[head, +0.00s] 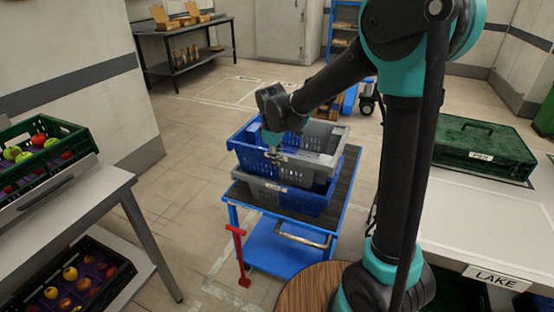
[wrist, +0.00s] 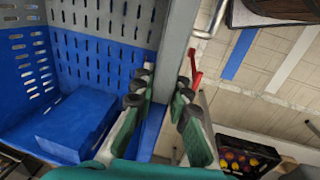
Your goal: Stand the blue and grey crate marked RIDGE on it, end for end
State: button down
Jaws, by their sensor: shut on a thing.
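My gripper (head: 272,150) is shut on the near wall of the upper blue and grey crate (head: 322,159). In the head view this crate is blue at the left and grey at the right. It is over a lower crate (head: 257,189), which is grey at the left and blue at the right. I cannot tell whether the two touch. In the wrist view the fingers (wrist: 160,104) straddle the crate's rim (wrist: 179,40), and a blue block (wrist: 75,126) lies inside. The small labels are too small to read.
The crates are on a blue cart (head: 277,250) with a dark top. A table with a green crate (head: 75,147) of fruit is at left. A closed green crate (head: 484,150) stands on the right counter, marked LAKE at its edge.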

jog(key=c, duration=1.4)
grip_release()
jog(key=r, duration=0.4)
jog(key=s+r, duration=0.1)
jog(key=r, duration=0.3)
jog(key=s+r, duration=0.1)
jog(key=r, duration=0.2)
jog(key=shift+a+r, duration=0.35)
jog(key=shift+r, duration=0.05)
